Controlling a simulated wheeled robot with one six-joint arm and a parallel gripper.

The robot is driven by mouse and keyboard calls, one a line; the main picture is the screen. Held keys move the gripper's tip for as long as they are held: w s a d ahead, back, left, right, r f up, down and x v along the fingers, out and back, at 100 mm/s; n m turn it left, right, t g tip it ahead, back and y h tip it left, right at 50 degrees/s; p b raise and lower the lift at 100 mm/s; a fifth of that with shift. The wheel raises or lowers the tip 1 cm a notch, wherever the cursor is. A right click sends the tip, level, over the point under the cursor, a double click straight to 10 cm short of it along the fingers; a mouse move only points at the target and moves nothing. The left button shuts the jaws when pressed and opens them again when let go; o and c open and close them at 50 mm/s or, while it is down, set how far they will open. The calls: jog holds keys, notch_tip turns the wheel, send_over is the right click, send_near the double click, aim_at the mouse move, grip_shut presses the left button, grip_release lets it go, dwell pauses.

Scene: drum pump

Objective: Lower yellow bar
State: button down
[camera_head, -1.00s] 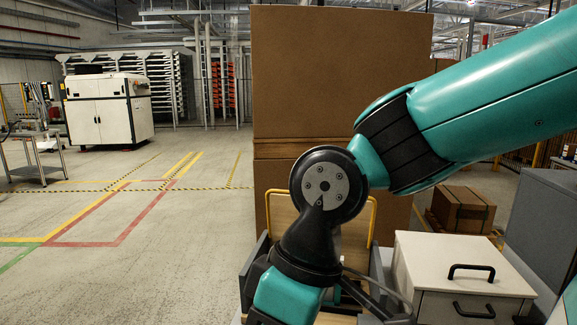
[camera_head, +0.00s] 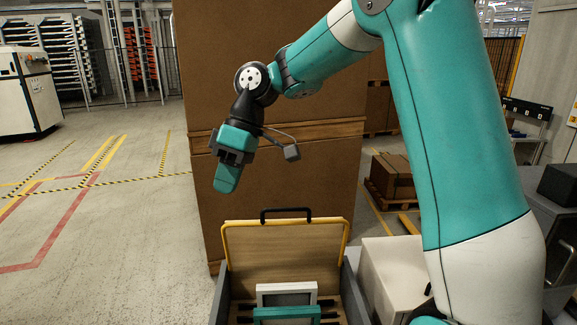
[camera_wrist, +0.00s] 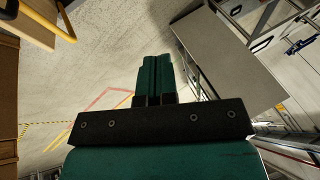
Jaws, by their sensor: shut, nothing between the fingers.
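The yellow bar (camera_head: 226,246) is a bent tube that stands upright, framing a wooden board (camera_head: 285,246) at the back of a grey-walled box in the head view. A yellow tube (camera_wrist: 60,22), probably the same bar, shows at the upper left of the wrist view. My gripper (camera_head: 226,183) is above and left of the bar, clear of it and pointing down. Its teal fingers (camera_wrist: 154,62) are together and empty in the wrist view.
A black handle (camera_head: 286,211) rises behind the bar's top. White and teal frames (camera_head: 286,288) stand inside the grey box (camera_head: 352,296). Tall cardboard boxes (camera_head: 270,70) stand close behind. A pale cabinet (camera_head: 385,262) is at right. Floor at left is open.

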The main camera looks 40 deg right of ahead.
jog(key=w+d+n+p, duration=0.1)
jog(key=w+d+p, duration=0.3)
jog(key=d, duration=0.8)
jog(key=w+d+n+p, duration=0.2)
jog(key=w+d+p, duration=0.2)
jog(key=d, duration=0.8)
jog(key=s+b+x, duration=0.2)
jog(key=b+x, duration=0.7)
jog(key=x, duration=0.4)
jog(key=shift+s+a+r, duration=0.15)
jog(key=shift+a+r, duration=0.05)
jog(key=shift+a, duration=0.05)
